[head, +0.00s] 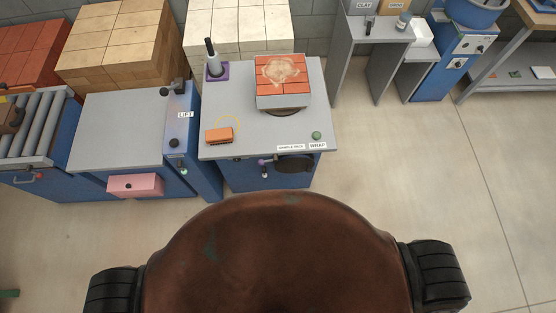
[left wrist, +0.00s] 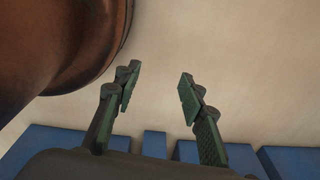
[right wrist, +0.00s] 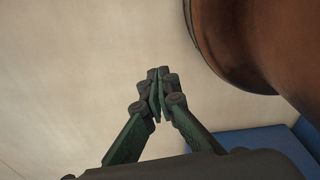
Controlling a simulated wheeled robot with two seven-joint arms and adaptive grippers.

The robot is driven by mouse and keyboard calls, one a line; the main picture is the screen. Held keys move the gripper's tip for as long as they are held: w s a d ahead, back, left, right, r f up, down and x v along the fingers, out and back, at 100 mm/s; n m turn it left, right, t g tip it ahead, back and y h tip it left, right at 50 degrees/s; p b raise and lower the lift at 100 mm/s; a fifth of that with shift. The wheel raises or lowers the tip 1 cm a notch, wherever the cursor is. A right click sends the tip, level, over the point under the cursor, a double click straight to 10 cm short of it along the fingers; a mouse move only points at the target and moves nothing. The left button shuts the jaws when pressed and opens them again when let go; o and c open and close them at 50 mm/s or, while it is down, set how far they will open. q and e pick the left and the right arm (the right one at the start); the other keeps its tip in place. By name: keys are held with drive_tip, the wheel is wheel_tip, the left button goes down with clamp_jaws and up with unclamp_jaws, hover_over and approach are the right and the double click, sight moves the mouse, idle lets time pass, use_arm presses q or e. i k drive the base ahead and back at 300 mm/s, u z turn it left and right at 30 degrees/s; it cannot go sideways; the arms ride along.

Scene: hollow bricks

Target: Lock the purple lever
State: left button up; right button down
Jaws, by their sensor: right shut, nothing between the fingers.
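A small lever with a purple knob (head: 262,162) sits on the front of the blue wrap station (head: 235,178), just under its grey top and left of a dark oval opening. It is small here, and I cannot tell its exact position. Neither gripper shows in the head view. My left gripper (left wrist: 158,84) is open and empty in the left wrist view, over bare floor. My right gripper (right wrist: 157,82) is shut with nothing in it in the right wrist view, also over floor. The lever does not show in either wrist view.
On the station top are an orange-red brick stack (head: 282,82), an orange block (head: 219,135), a green button (head: 316,135) and a dark post on a purple base (head: 217,72). The lift table (head: 120,130) stands left. Open floor (head: 400,170) lies right.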

sight(261, 162)
drive_tip(key=u, duration=2.05)
drive_tip(key=k, duration=0.55)
drive_tip(key=z, duration=1.45)
